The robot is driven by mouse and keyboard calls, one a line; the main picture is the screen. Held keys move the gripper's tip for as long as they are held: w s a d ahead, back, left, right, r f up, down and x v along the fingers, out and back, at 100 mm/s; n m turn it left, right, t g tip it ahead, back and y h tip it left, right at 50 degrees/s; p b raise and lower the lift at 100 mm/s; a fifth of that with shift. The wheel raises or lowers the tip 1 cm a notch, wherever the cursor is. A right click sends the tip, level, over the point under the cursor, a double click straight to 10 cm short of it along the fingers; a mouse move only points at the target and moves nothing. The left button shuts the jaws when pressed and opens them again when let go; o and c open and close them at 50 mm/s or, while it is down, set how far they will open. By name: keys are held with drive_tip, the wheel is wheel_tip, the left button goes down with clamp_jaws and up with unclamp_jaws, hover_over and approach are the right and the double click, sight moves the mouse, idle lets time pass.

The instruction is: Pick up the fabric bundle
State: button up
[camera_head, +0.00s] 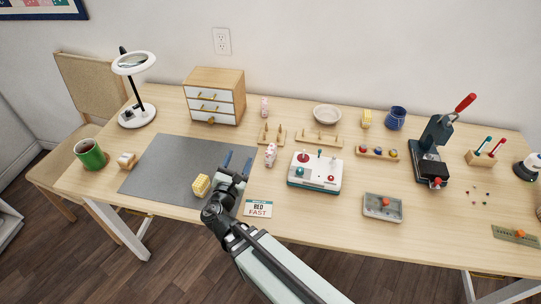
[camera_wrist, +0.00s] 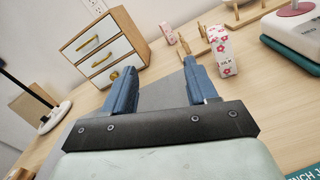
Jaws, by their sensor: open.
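A yellow patterned block-like bundle (camera_head: 201,185) lies on the grey mat (camera_head: 165,160), just left of my gripper (camera_head: 238,161). A pink-and-white floral piece (camera_head: 270,154) stands right of my fingers; the wrist view shows it (camera_wrist: 221,52) with red flowers and lettering. A smaller pink piece (camera_head: 264,106) stands farther back, and another yellow piece (camera_head: 366,118) is at the back right. I cannot tell for certain which is the fabric bundle. My gripper also shows in the wrist view (camera_wrist: 160,72), its blue fingers apart with nothing between them. The near yellow bundle is outside the wrist view.
A small drawer cabinet (camera_head: 215,96) stands behind the mat. Wooden peg racks (camera_head: 318,141), a white-and-teal machine (camera_head: 315,172) and a card (camera_head: 258,208) are to the right. Much of the mat is clear.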

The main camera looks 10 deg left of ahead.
sight(273, 148)
drive_tip(key=w+d+f+h, duration=0.1)
drive_tip(key=d, duration=0.1)
drive_tip(key=w+d+f+n+h, duration=0.1)
drive_tip(key=d, duration=0.2)
drive_tip(key=w+d+f+n, duration=0.1)
drive_tip(key=d, duration=0.1)
drive_tip(key=shift+w+d+f+h, duration=0.1)
drive_tip(key=shift+w+d+h, duration=0.25)
drive_tip(key=shift+h, duration=0.05)
drive_tip(key=shift+w+d, duration=0.2)
drive_tip(key=shift+w, duration=1)
drive_tip(key=shift+w+d, duration=0.25)
drive_tip(key=shift+w, duration=1)
drive_tip(key=shift+w+d, duration=0.2)
drive_tip(key=shift+w, duration=1)
drive_tip(key=c, duration=1)
